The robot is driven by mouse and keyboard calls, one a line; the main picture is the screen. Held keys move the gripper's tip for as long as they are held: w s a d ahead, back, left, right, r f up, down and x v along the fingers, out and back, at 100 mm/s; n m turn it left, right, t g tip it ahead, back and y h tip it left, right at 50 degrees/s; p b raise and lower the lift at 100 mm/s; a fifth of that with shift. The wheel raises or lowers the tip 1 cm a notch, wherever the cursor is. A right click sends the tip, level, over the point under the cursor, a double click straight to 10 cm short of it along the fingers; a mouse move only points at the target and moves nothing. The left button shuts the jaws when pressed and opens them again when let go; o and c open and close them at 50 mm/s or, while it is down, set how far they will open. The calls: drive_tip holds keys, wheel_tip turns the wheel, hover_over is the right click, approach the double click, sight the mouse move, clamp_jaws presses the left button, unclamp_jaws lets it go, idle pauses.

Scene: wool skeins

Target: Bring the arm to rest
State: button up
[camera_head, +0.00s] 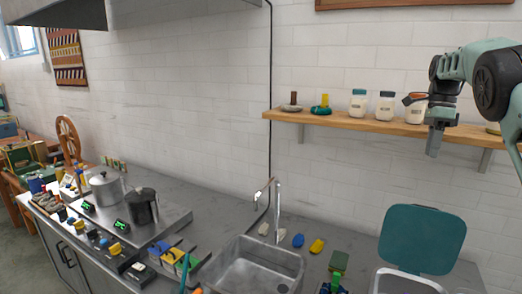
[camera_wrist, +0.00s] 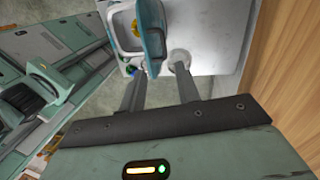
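My gripper (camera_head: 434,152) is raised at the right of the head view, in front of the wall shelf and pointing down. From that side its fingers overlap. In the wrist view my gripper (camera_wrist: 159,68) shows two grey fingers standing apart with nothing held between them. My green arm reaches in from the right edge of the head view.
A wooden shelf (camera_head: 345,123) with several white jars is close behind my gripper. Below are a metal sink (camera_head: 250,268), a tap (camera_head: 277,205) and a raised teal lid (camera_head: 422,239). Pots stand on the counter at left. The air left of my gripper is clear.

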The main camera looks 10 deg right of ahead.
drive_tip(key=s+a+f+n+b, duration=0.1)
drive_tip(key=s+a+f+n, duration=0.3)
drive_tip(key=a, duration=0.6)
drive_tip(key=s+a+f+n+b, duration=0.1)
drive_tip(key=s+a+n+b, duration=0.15)
drive_tip(key=a+n, duration=0.55)
drive_tip(key=s+a+f+n+b, duration=0.1)
drive_tip(key=s+a+f+n, duration=0.2)
drive_tip(key=a, duration=0.8)
drive_tip(key=s+a+f+n+t+b, duration=0.1)
drive_tip(key=s+a+f+n, duration=0.2)
drive_tip(key=s+a+n, duration=0.35)
drive_tip(key=s+a+f+n+b, duration=0.1)
drive_tip(key=s+a+f+n, duration=0.25)
drive_tip(key=s, duration=0.55)
drive_tip(key=s+f+n, duration=0.2)
drive_tip(key=s+n, duration=0.1)
drive_tip(key=s, duration=0.3)
drive_tip(key=s+f+n+b, duration=0.1)
drive_tip(key=s+f+n, duration=0.2)
drive_tip(key=s, duration=0.3)
drive_tip(key=shift+s+a+f+n+t+h, duration=0.25)
drive_tip(key=shift+s+n+t+h, duration=0.05)
drive_tip(key=shift+n+t+h, duration=0.1)
